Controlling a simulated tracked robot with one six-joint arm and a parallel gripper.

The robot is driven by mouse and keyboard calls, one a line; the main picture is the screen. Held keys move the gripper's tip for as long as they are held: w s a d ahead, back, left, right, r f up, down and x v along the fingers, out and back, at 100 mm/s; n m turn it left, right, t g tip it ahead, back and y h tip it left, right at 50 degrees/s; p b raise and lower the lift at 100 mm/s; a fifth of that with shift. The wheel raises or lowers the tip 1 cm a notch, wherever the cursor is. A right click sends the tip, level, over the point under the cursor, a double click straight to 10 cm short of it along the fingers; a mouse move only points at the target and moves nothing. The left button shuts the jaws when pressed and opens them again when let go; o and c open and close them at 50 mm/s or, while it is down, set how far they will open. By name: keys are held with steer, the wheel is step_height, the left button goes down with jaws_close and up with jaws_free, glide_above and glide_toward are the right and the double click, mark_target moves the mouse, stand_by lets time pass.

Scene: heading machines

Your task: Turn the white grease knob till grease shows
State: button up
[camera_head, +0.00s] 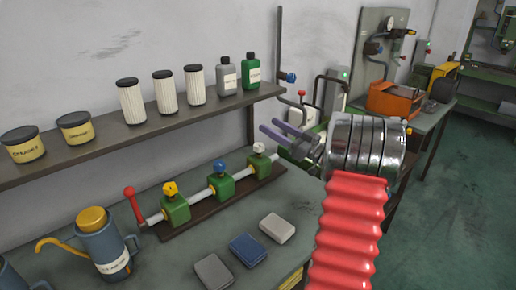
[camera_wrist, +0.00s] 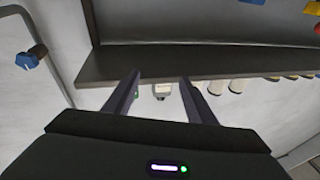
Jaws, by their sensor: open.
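The white knob (camera_head: 259,147) sits on top of the right-hand green valve block (camera_head: 260,163) on the bench. A blue knob (camera_head: 220,166) and a yellow knob (camera_head: 170,188) sit on two more green blocks along the same pipe. My gripper (camera_head: 268,127) is open and empty. Its two purple fingers point left, just above and right of the white knob in the head view. They look apart from it, but the depth is hard to judge. In the wrist view my gripper (camera_wrist: 160,77) shows parted fingers with nothing held. I see no grease at the white knob.
A wall shelf (camera_head: 150,128) with filters, tins and bottles runs behind the valves. A red lever (camera_head: 133,203) stands at the pipe's left end. The wrist view faces the shelf (camera_wrist: 190,62).

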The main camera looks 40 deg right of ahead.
mark_target(262, 150)
steer(key=s+f+m+g+h, duration=0.1)
steer(key=s+f+h, duration=0.1)
steer(key=f, duration=0.4)
steer(key=s+a+f+m+g+h, duration=0.1)
steer(key=s+f+m+h, duration=0.1)
steer(key=f+h, duration=0.3)
steer(key=shift+s+f, duration=0.3)
steer(key=shift+f, duration=0.2)
steer(key=w, duration=0.4)
steer(key=w+d, duration=0.1)
steer(key=w, duration=0.8)
steer(key=shift+w+d, duration=0.3)
steer(key=shift+w, duration=0.1)
steer(key=shift+c, duration=0.5)
steer(key=c, duration=0.9)
